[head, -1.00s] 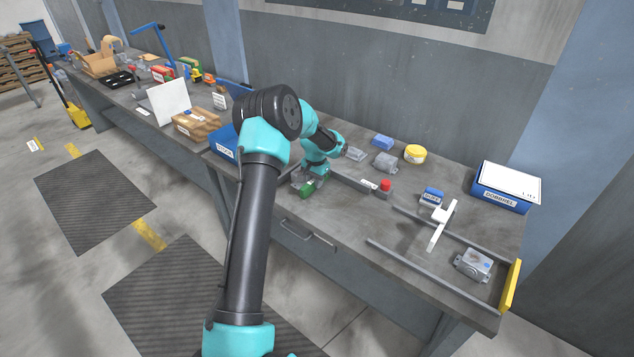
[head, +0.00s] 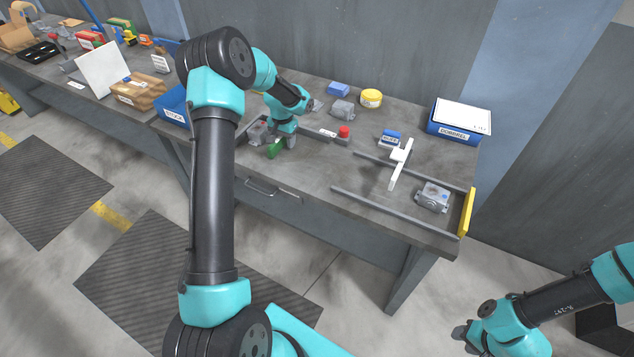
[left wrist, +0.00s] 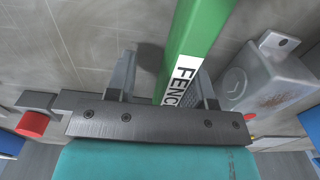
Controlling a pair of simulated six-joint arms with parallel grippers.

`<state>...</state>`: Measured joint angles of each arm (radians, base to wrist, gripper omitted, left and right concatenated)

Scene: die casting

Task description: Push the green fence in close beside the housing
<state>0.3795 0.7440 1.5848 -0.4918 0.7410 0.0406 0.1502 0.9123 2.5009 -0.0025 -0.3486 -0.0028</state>
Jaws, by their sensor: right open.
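The green fence (left wrist: 196,38), with a partly hidden white label, runs between my left gripper's spread fingers (left wrist: 165,85) in the left wrist view. It lies nearer the right finger, with a gap to the left one. The grey housing (left wrist: 262,82) is to the right of that finger, apart from the fence. In the head view the fence (head: 275,149) shows only as a short green piece under my left gripper (head: 282,142), and the housing (head: 257,131) is just left of it. My right gripper (head: 464,333) is at the lower right, off the bench, its fingers unclear.
A red button-like piece (head: 344,131) stands on a grey rail right of my left gripper. Further right are a white cross-shaped piece (head: 399,164), another grey housing (head: 432,196) between rails and a yellow end plate (head: 466,212).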

